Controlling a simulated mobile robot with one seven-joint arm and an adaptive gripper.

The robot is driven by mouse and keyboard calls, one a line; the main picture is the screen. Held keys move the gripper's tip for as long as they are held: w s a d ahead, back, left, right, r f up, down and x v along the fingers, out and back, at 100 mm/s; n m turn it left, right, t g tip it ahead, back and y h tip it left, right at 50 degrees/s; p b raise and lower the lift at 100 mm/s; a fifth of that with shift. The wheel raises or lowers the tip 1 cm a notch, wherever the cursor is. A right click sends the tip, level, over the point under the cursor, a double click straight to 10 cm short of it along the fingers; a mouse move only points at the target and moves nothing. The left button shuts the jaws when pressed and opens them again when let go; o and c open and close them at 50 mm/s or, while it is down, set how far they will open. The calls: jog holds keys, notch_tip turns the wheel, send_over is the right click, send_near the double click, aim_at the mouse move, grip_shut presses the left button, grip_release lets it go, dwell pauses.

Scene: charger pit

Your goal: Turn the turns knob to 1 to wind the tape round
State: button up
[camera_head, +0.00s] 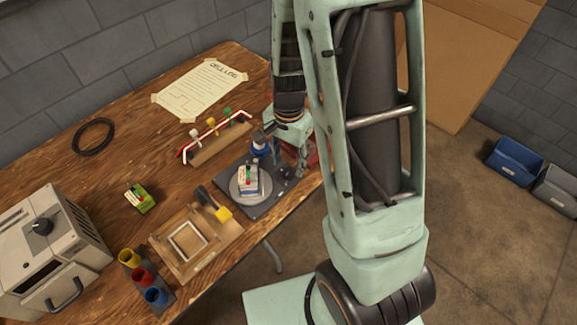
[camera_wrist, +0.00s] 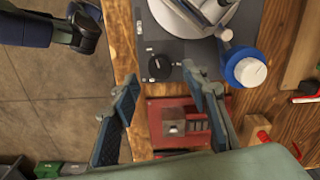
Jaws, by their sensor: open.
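The turns knob (camera_wrist: 158,68) is a round black dial on the dark grey winding plate (camera_wrist: 190,50); small pale marks lie beside it, too small to read. My gripper (camera_wrist: 160,80) is open, its fingers apart on either side of the knob in the wrist view, with no visible contact. The round turntable (camera_wrist: 182,22) is beside the knob. In the head view it (camera_head: 236,193) carries a small stacked block (camera_head: 248,182). The blue and white tape roll (camera_wrist: 243,68) is at the plate's edge. In the head view my gripper (camera_head: 290,160) hangs over the plate's right end.
A red vise-like block (camera_wrist: 165,112) sits close to the knob, under my fingers. In the head view, a rack with a red-white rod (camera_head: 215,140), a wooden jig (camera_head: 190,262), coloured cups (camera_head: 142,275) and a grey machine (camera_head: 45,255) stand on the bench.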

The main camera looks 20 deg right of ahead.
aim_at(288, 172)
notch_tip(288, 172, up, 9)
jog(key=shift+f, duration=0.2)
dwell(0.5)
